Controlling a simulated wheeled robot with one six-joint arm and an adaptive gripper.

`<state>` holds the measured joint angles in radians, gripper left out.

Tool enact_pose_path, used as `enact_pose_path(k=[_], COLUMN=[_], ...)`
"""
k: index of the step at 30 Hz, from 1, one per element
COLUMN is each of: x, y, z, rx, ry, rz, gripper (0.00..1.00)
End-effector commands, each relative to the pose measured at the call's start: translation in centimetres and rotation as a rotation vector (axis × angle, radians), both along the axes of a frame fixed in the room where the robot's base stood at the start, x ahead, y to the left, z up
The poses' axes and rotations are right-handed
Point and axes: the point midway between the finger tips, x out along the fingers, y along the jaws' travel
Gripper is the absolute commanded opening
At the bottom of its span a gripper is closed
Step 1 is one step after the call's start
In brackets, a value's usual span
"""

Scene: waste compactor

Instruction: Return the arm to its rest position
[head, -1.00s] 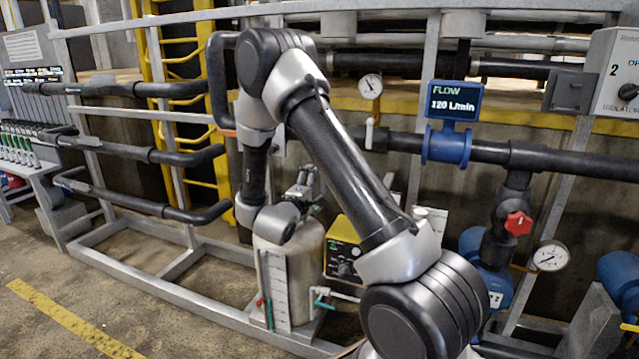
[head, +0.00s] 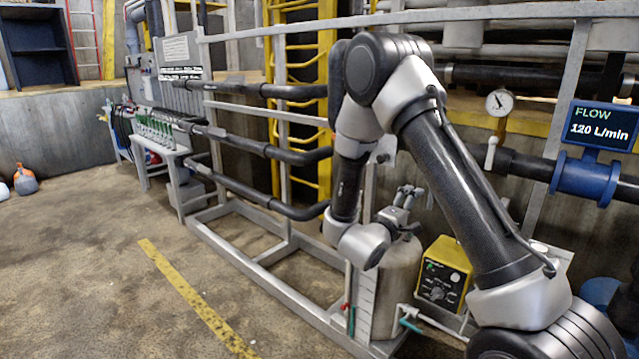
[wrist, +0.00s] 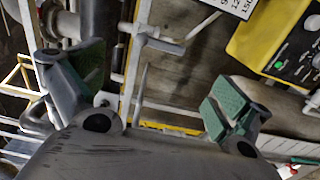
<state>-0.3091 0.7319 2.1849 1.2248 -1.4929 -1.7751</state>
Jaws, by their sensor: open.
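My arm is bent in an arch in the head view, with its elbow high and its wrist low. My gripper (head: 404,200) is small there, just above a pale cylindrical tank (head: 398,285); I cannot tell whether it touches it. In the wrist view my gripper (wrist: 155,92) has its two green-padded fingers wide apart, with nothing between them. Behind the fingers are pipes and a grey wall. A yellow control box (head: 443,273) stands right of the tank and also shows at the upper right of the wrist view (wrist: 262,38).
A grey metal frame with black padded bars (head: 250,148) runs along the left of my arm. A blue flow meter (head: 588,172) reading 120 L/min and a round gauge (head: 499,103) are at right. Open floor with a yellow line (head: 195,300) lies at left.

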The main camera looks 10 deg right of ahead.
Motion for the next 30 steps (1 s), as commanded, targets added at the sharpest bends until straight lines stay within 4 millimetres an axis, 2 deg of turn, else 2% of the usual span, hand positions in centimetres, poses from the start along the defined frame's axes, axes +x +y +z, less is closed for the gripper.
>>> enact_pose_path(k=[2,5,8,9,11,13,16,18,20,23,27,30], x=[0.1,1.4,1.9,1.7,1.1,-0.4,-3.7,-6.8,-9.7,-14.6,-20.8,-24.6], y=[0.1,1.5,4.7,6.3,9.0,11.8,14.7,15.7,15.7,14.4,11.1,8.3], z=[-0.9,-5.0,-10.8,-12.5,-13.7,-13.8,-11.8,-9.2,-6.8,-2.7,2.8,6.2], rx=[0.075,0.332,0.666,0.806,1.006,1.216,1.455,1.57,1.628,1.659,1.624,1.58], ry=[-0.036,-0.059,-0.006,0.026,0.079,0.153,0.279,0.377,0.451,0.542,0.591,0.575], rz=[0.006,0.064,0.123,0.135,0.136,0.112,0.036,-0.043,-0.118,-0.234,-0.36,-0.407], gripper=[1.0,1.0,1.0,1.0,1.0,1.0,1.0,1.0,1.0,1.0,1.0,1.0])
